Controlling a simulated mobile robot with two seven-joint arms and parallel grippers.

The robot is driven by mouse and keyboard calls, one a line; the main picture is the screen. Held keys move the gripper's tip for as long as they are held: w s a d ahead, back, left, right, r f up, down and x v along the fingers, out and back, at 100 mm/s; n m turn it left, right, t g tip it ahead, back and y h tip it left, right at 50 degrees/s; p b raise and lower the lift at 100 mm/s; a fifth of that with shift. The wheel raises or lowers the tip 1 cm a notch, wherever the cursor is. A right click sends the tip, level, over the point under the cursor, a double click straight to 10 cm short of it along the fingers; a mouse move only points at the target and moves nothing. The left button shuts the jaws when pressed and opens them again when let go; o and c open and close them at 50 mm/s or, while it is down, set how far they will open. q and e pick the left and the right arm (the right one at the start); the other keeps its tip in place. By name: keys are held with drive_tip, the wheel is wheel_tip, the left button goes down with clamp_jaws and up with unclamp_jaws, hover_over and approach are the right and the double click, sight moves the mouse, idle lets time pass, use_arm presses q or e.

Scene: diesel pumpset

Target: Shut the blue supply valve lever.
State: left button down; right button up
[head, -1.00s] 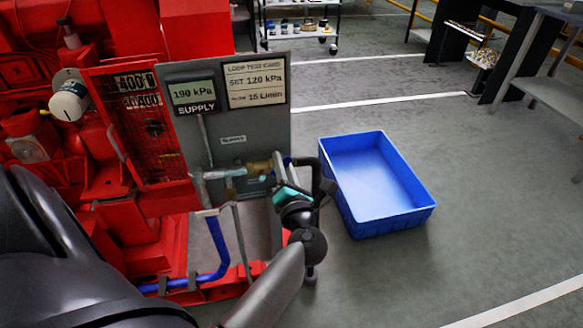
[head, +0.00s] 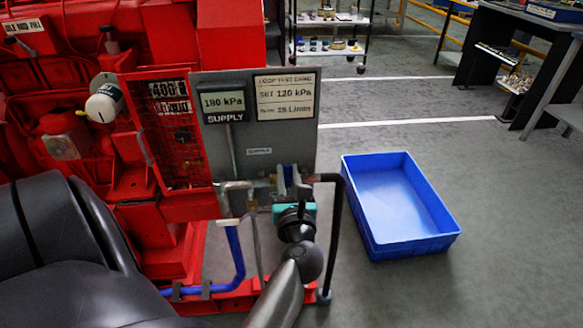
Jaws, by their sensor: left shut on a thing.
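A grey panel (head: 222,152) carries the supply pipe and valve (head: 240,188) along its lower part, under a small "SUPPLY" label. My left gripper (head: 289,180) reaches up from below to the right end of this pipe. It is shut on the blue supply valve lever (head: 288,176), a small blue part showing between the fingers. Most of the lever and the valve body behind it is hidden by the fingers, so I cannot tell its exact angle. The supply display (head: 223,101) reads 180 kPa. My right gripper is not in view.
A card (head: 285,95) gives a set value of 120 kPa. A black hose (head: 337,235) drops just right of my gripper. The red pumpset (head: 165,235) fills the left. A blue bin (head: 400,195) stands on the floor at right, with clear floor around it.

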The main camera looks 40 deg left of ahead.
use_arm(q)
drive_tip(key=shift+a+r, duration=0.1)
idle(0.4)
drive_tip(key=c, duration=0.7)
unclamp_jaws()
